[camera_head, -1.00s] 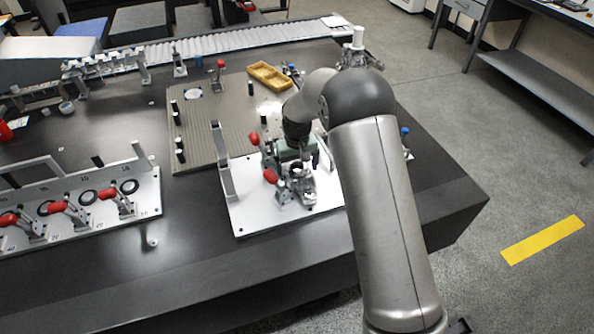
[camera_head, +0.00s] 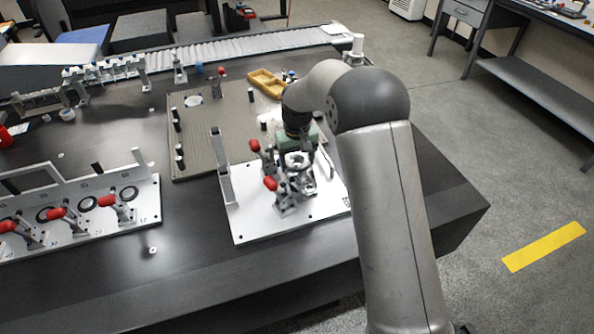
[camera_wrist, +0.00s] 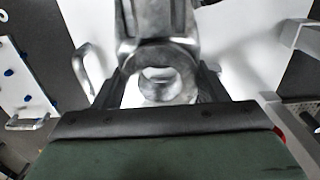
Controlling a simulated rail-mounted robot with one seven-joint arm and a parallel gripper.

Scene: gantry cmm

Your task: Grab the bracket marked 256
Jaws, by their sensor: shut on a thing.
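My gripper (camera_head: 297,155) is over the white fixture plate (camera_head: 250,215) at the front right of the dark table in the head view. It is shut on a grey metal bracket (camera_head: 304,178), which stands above or on the plate; I cannot tell whether it touches. In the wrist view the bracket (camera_wrist: 158,60) has a round ring end between my gripper's two dark fingers (camera_wrist: 160,88). No number 256 is readable on it. Red-handled clamps (camera_head: 270,183) stand just left of the bracket.
A left fixture plate (camera_head: 80,235) carries several red-handled clamps. A ribbed base plate (camera_head: 215,120) lies behind, with a yellow tray (camera_head: 267,83) at its back edge. The table's front strip is clear.

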